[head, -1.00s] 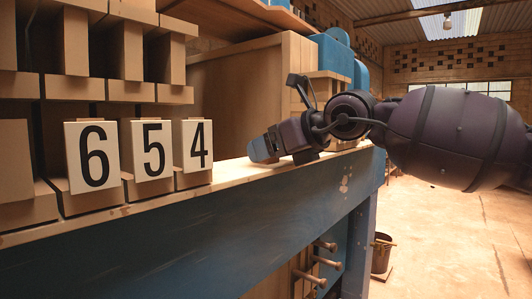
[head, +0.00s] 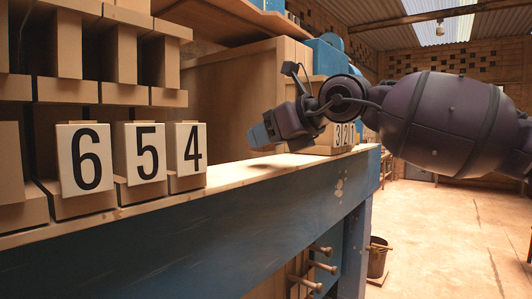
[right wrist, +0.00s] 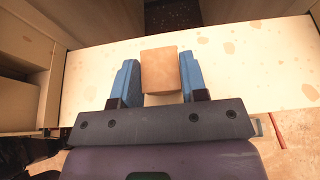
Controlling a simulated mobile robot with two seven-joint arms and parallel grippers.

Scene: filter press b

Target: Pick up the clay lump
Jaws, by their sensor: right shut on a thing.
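The clay lump (right wrist: 162,71) is a small reddish-brown block. It shows in the right wrist view between the two blue fingers of my right gripper (right wrist: 160,84), which is shut on it. In the head view my right gripper (head: 259,135) is held above the pale bench top (head: 235,176), with a gap below it. The lump cannot be made out there, as the fingers hide it. My left gripper is not in view.
Wooden blocks with number plates 6 (head: 85,158), 5 (head: 147,151) and 4 (head: 187,149) stand at the left. Another plate with numbers (head: 344,134) stands behind my right gripper. Wooden pegs (head: 321,251) stick out below the bench. A bucket (head: 378,257) stands on the floor.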

